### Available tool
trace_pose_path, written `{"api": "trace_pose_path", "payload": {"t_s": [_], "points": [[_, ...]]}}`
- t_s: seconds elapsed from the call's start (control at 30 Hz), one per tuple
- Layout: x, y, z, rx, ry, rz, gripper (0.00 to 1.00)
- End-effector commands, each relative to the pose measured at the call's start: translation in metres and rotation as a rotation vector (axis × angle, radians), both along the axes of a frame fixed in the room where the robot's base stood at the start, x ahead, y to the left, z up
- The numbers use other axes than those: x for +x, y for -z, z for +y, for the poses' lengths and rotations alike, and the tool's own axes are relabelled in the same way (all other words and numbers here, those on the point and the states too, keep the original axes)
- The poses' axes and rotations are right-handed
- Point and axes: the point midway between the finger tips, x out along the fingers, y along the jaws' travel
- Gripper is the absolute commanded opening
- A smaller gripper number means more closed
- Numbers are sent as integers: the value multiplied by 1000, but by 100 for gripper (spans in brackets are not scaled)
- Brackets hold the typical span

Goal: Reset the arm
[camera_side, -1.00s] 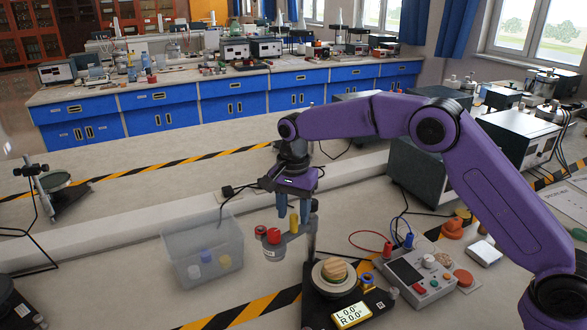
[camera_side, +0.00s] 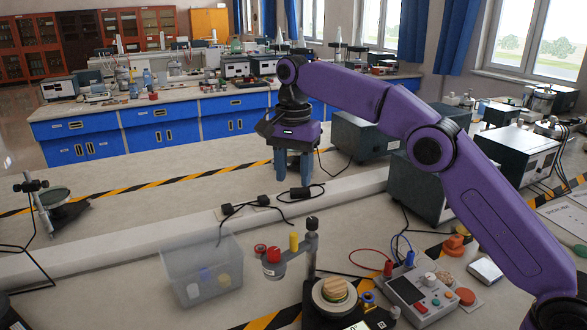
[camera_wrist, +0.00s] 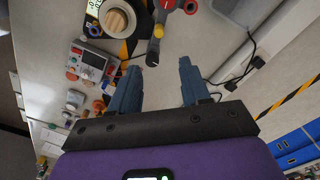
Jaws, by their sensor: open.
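My gripper (camera_side: 293,172) hangs in the air above the back part of the bench in the side view, its fingers pointing down. In the wrist view its two blue fingers (camera_wrist: 160,85) stand apart with nothing between them. It is clear of the apparatus. My purple arm reaches in from the right.
A clear bin (camera_side: 203,268) with small coloured pieces stands at front left. A black stand with a round wooden-topped platform (camera_side: 334,291), a post with red and yellow parts (camera_side: 293,243), and a control box (camera_side: 424,292) stand at the front. Dark instruments (camera_side: 365,140) are right of the gripper.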

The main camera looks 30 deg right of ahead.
Motion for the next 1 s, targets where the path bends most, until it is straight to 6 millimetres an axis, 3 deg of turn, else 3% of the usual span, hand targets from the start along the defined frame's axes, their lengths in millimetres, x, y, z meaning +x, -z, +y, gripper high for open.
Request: {"api": "trace_pose_path", "payload": {"t_s": [0.73, 0.87, 1.0], "points": [[-3, -4, 1, 0, -21, 0, 47], [-13, -7, 3, 1, -109, -1, 47], [-37, -10, 5, 2, -280, -3, 47]]}}
